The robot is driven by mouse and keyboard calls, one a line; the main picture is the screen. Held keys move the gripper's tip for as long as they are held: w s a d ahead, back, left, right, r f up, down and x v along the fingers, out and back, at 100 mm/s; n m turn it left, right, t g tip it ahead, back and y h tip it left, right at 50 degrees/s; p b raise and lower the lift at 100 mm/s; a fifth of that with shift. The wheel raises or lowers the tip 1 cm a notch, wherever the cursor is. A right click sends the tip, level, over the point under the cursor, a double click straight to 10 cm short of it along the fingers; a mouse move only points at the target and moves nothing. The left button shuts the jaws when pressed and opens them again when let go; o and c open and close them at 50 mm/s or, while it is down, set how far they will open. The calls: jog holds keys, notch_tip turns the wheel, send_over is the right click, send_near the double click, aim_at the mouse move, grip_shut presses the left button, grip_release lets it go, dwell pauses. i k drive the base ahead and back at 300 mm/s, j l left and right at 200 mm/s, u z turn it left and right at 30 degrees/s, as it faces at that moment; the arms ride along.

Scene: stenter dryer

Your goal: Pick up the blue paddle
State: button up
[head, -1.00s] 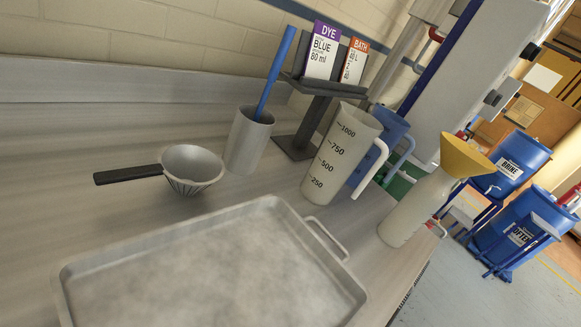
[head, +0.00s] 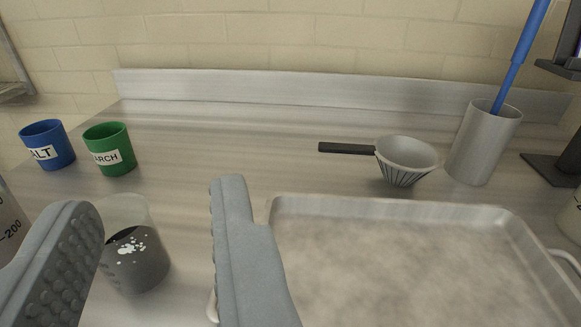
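The blue paddle (head: 520,48) stands tilted in a grey metal cup (head: 485,143) at the right of the picture. Its upper end runs out of the top edge, and its lower end is hidden inside the cup. My gripper (head: 150,215) is at the lower left, with its two grey fingers wide apart. Nothing is held between them. The gripper is well to the left of the paddle and nearer to the camera.
A beaker of dark liquid (head: 135,250) shows between the fingers, beyond them. A metal tray (head: 400,208) and a black-handled strainer (head: 408,155) lie between gripper and cup. Blue (head: 47,145) and green (head: 109,150) cups stand left. A dark stand (head: 552,165) is right of the paddle.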

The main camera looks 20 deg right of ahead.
aim_at(539, 8)
jog(key=z, duration=1.25)
jog(key=u, duration=1.6)
jog(key=z, duration=1.6)
